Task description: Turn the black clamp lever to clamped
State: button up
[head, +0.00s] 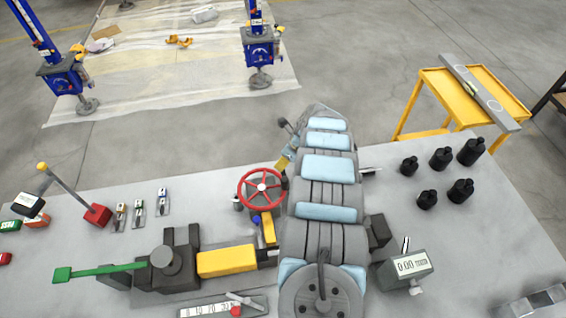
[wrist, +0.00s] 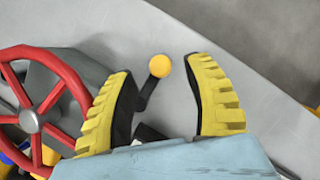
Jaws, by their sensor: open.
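A short black lever (wrist: 143,101) with a yellow ball knob (wrist: 160,66) shows in the wrist view and appears to be the clamp lever. My gripper (wrist: 163,72) is open, with its yellow ribbed fingers on either side of the knob. A gap shows between the knob and each finger. The lever's lower end is partly hidden behind my gripper. In the head view, my arm reaches over the bench and my gripper (head: 287,156) is just right of the red handwheel. The lever cannot be made out there.
The red handwheel (head: 262,187) stands close to my gripper and also fills the left of the wrist view (wrist: 33,121). A digital readout (head: 412,265) and several black bottles (head: 440,158) stand to the right. A green-handled lever (head: 105,271) is at the left. The grey bench (head: 470,235) has bare areas.

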jog(key=shift+b+x, duration=0.4)
jog(key=shift+x, duration=0.95)
grip_shut()
